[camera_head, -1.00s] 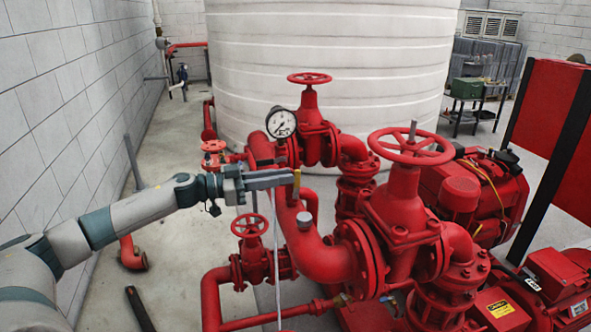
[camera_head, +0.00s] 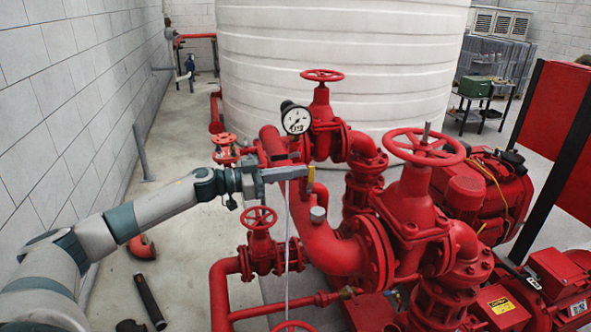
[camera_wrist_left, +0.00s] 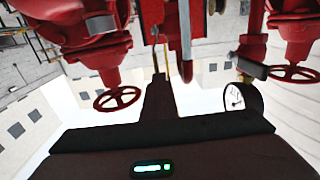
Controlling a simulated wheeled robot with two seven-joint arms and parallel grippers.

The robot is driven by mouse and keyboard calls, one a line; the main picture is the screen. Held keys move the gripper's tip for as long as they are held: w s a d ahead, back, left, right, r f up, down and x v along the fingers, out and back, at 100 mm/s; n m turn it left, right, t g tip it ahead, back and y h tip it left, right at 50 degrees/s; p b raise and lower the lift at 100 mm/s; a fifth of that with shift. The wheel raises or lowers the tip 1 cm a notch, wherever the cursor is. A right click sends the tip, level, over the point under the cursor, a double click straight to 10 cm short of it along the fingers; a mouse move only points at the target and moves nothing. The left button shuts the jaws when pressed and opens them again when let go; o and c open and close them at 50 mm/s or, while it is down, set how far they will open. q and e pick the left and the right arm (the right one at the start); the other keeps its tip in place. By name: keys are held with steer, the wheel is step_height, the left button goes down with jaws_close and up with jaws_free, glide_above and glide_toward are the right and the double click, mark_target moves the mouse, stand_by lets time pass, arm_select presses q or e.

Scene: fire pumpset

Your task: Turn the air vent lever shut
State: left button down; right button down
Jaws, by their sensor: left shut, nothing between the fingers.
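The air vent lever appears to be the small yellow piece (camera_head: 311,180) above the red pipe in the head view, at the tip of my left gripper (camera_head: 305,173). The left gripper is shut with nothing between its fingers, its tip beside or touching the yellow piece; I cannot tell which. In the wrist view the closed fingers (camera_wrist_left: 160,82) point up the picture, and a thin yellow strip shows just beyond them. The vent's body is mostly hidden by the fingers. My right gripper is not in view.
A pressure gauge (camera_head: 296,119) stands just behind the gripper. Red handwheels (camera_head: 260,218) and (camera_head: 424,147) stand left and right of the main red pipe (camera_head: 333,252). A white tank (camera_head: 345,70) fills the back.

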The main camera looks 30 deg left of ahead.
arm_select(q)
steer(key=shift+w+d+r, duration=0.1)
steer(key=shift+w+r, duration=0.25)
steer(key=shift+r, duration=0.25)
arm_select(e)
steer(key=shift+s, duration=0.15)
arm_select(q)
steer(key=shift+f, duration=0.1)
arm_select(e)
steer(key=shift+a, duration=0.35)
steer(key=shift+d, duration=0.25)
arm_select(q)
steer(key=c, duration=2.2)
jaws_free()
steer(key=shift+f, duration=0.15)
